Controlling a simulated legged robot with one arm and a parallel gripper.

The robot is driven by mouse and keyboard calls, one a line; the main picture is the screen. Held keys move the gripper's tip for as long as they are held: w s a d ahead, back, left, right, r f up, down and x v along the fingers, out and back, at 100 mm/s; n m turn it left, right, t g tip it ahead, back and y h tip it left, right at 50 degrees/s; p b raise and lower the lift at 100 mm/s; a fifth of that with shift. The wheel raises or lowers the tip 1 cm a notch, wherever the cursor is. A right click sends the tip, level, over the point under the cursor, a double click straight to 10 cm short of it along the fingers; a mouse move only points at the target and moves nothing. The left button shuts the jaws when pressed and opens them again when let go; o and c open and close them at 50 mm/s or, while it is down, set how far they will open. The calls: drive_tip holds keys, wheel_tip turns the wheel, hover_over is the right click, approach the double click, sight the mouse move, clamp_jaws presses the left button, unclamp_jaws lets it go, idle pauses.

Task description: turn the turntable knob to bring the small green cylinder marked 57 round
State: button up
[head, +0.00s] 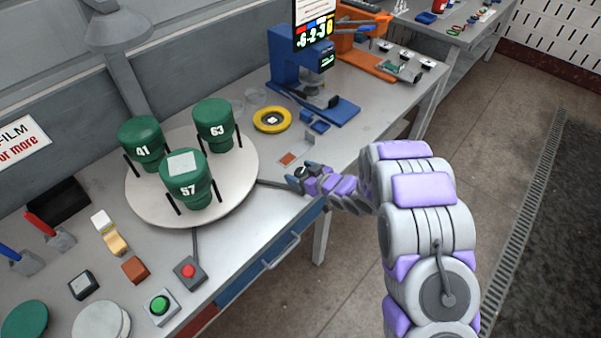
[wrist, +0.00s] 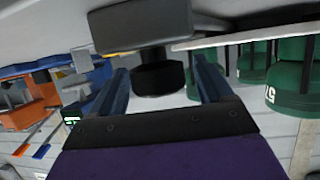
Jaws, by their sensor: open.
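The green cylinder marked 57 (head: 187,193) stands on the round white turntable (head: 240,177), on its near side, with a pale square on top. Green cylinders marked 41 (head: 141,143) and 63 (head: 214,121) stand behind it. In the wrist view, the picture is turned over and the cylinder marked 57 (wrist: 290,75) shows at the right. A black knob (wrist: 160,78) shows between my two blue fingers. My gripper (head: 299,176) is open at the table's front edge, right of the turntable. I cannot tell whether the fingers touch the knob.
A red button box (head: 190,271) and a green button box (head: 160,307) stand at the table's front. A drawer handle (head: 281,252) sticks out below the table edge.

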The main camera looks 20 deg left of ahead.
drive_tip(key=shift+d+r, duration=0.1)
drive_tip(key=shift+d, duration=0.25)
drive_tip(key=shift+c, duration=0.5)
drive_tip(key=shift+a, duration=0.2)
drive_tip(key=c, duration=0.9)
drive_tip(key=shift+o, duration=0.2)
drive_tip(key=p, duration=0.3)
drive_tip(key=shift+w+d+r+n+g, duration=0.1)
drive_tip(key=shift+r+n+g, duration=0.2)
drive_tip(key=shift+n+g, duration=0.1)
drive_tip(key=shift+f+n+g+y+p, duration=0.2)
drive_tip(key=shift+n+g+y+p, duration=0.25)
drive_tip(key=shift+p, duration=0.5)
drive_tip(key=shift+w, duration=0.1)
drive_tip(key=o, duration=1)
drive_tip(key=shift+f, duration=0.15)
drive_tip(key=shift+c, duration=0.2)
